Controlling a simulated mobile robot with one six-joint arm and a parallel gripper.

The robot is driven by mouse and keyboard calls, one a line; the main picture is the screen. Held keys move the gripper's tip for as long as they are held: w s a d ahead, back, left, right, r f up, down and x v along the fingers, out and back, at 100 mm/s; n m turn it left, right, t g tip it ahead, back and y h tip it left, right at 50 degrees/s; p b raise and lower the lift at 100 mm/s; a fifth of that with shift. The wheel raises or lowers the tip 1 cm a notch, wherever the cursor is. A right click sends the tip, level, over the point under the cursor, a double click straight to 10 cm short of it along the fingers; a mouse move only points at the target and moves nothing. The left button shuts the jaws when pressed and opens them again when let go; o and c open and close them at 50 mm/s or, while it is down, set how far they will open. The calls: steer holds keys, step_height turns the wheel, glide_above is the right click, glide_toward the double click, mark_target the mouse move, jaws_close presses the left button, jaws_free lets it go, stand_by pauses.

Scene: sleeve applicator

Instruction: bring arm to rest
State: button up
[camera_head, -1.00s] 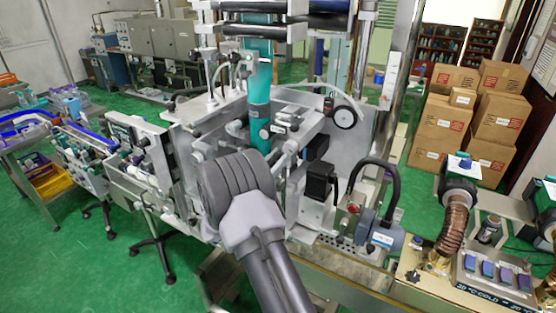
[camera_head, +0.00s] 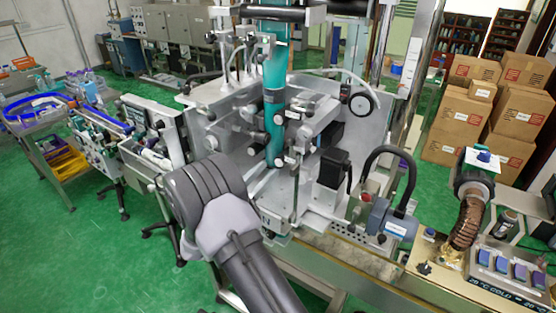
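My arm reaches up from the bottom of the head view, a grey link ending in a dark ribbed joint in front of the sleeve applicator (camera_head: 225,110). My gripper does not show; the end of the arm past that joint is hidden or out of the picture. The applicator is a silver metal machine with a teal vertical tube (camera_head: 275,95) at its middle. I cannot tell whether any part of my arm touches it.
A control panel with purple buttons (camera_head: 512,270) and a copper-coloured hose (camera_head: 467,222) stand at the right. Stacked cardboard boxes (camera_head: 460,125) stand behind them. A side table with blue rails (camera_head: 35,105) is at the left. Green floor (camera_head: 90,255) is clear at the lower left.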

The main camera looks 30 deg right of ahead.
steer(key=shift+a+f, duration=0.15)
steer(key=shift+a, duration=0.15)
